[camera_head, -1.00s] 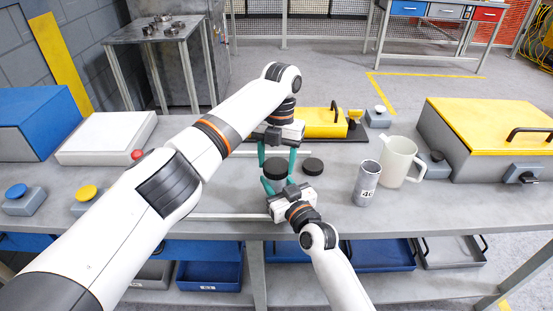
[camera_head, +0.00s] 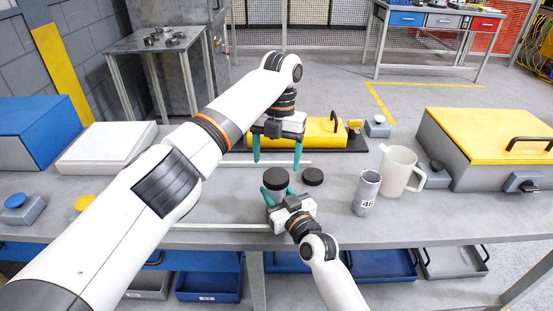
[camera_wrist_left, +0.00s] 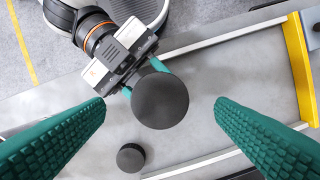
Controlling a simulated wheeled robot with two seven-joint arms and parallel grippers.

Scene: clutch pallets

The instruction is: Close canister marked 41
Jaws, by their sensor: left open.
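A canister with a black lid (camera_head: 276,177) on top stands on the table; its body is mostly hidden and no number shows on it. The lid also shows as a dark disc in the left wrist view (camera_wrist_left: 160,100). My right gripper (camera_head: 277,190) has its teal fingers around the canister's body, below the lid. It also shows in the left wrist view (camera_wrist_left: 143,79). My left gripper (camera_head: 277,162) points down, open and empty, its fingers apart above and behind the lid. The left wrist view shows its two fingers wide apart (camera_wrist_left: 160,105), with the lid between and below them.
A second black lid (camera_head: 313,176) lies on the table to the right. A grey open canister marked with what looks like 46 (camera_head: 367,190) and a pale jug (camera_head: 398,172) stand further right. A yellow case (camera_head: 325,132) lies behind; a yellow-lidded box (camera_head: 490,135) is at far right.

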